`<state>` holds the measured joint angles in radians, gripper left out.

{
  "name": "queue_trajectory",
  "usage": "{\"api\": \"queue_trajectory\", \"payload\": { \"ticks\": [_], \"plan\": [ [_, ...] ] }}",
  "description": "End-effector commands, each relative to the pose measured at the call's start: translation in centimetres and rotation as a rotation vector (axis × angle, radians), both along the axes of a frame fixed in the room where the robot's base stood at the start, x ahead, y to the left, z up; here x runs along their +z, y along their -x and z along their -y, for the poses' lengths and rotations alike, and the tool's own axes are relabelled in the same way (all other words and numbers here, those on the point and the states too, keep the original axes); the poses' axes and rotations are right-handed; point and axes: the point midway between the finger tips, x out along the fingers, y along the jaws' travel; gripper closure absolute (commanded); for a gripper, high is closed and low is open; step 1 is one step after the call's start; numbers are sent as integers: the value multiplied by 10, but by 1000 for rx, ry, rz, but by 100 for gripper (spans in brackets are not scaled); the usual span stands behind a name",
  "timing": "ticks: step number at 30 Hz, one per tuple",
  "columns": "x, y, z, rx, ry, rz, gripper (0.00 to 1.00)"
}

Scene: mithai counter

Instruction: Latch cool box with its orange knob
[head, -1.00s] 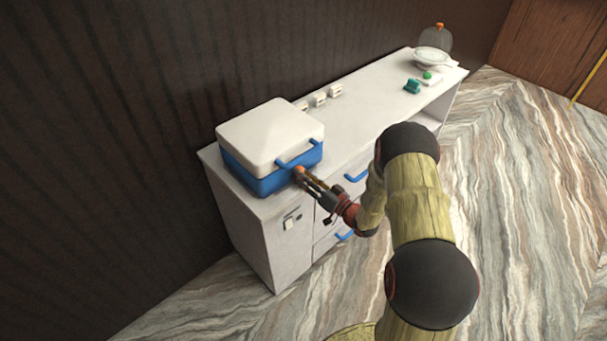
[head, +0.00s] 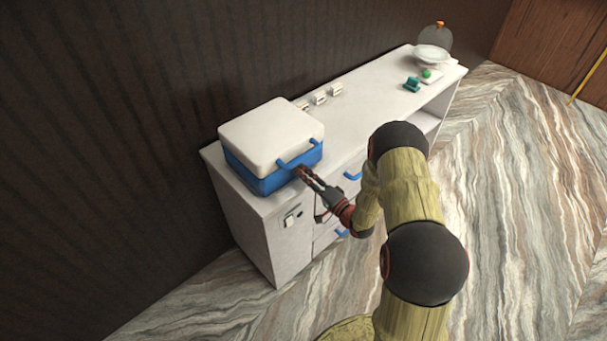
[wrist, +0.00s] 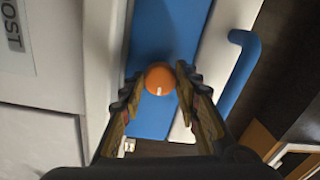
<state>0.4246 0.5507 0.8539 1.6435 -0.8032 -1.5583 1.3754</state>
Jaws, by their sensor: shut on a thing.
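The cool box (head: 268,142) stands on the left end of the counter, with a blue body, a white lid that is down, and a blue handle (head: 300,152) on its front. Its orange knob (wrist: 159,79) shows in the wrist view, on the blue front wall. My gripper (head: 300,172) is at the box's front face; in the wrist view its two fingers (wrist: 157,92) are shut on the knob, one on each side. In the head view the gripper hides nearly all of the knob. I cannot tell the latch's state.
Small white blocks (head: 319,98), a teal object (head: 411,84) and a scale with a dish (head: 432,53) stand further along. A dark wall runs behind; the floor in front is open.

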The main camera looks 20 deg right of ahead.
Motion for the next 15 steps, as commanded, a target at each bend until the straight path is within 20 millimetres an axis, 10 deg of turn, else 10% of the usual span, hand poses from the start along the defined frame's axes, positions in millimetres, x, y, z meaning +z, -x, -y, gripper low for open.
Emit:
{"api": "queue_trajectory", "payload": {
  "ticks": [15],
  "plan": [
    [-1, 0, 1, -2, -78, -32, 94]
  ]
}}
